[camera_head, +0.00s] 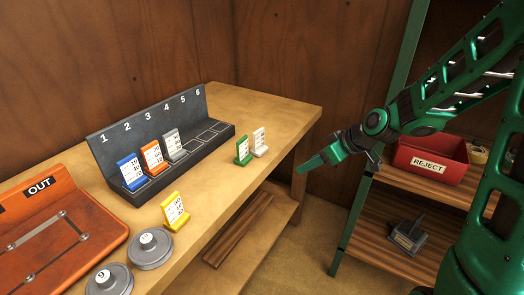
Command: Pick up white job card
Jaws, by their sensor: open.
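The white job card (259,142) stands upright on the wooden bench, near its right edge, just behind and to the right of a green card (243,151). My gripper (308,167) is open and empty, off to the right of the white card and apart from it, past the bench edge. A grey-backed card stands in slot 3 of the rack (170,147); its colour is close to grey.
Blue (131,172) and orange (152,157) cards stand in rack slots 1 and 2. A yellow card (175,211), two round weights (150,248) and an orange OUT board (50,235) are on the bench. A red REJECT bin (430,160) is on the right shelf.

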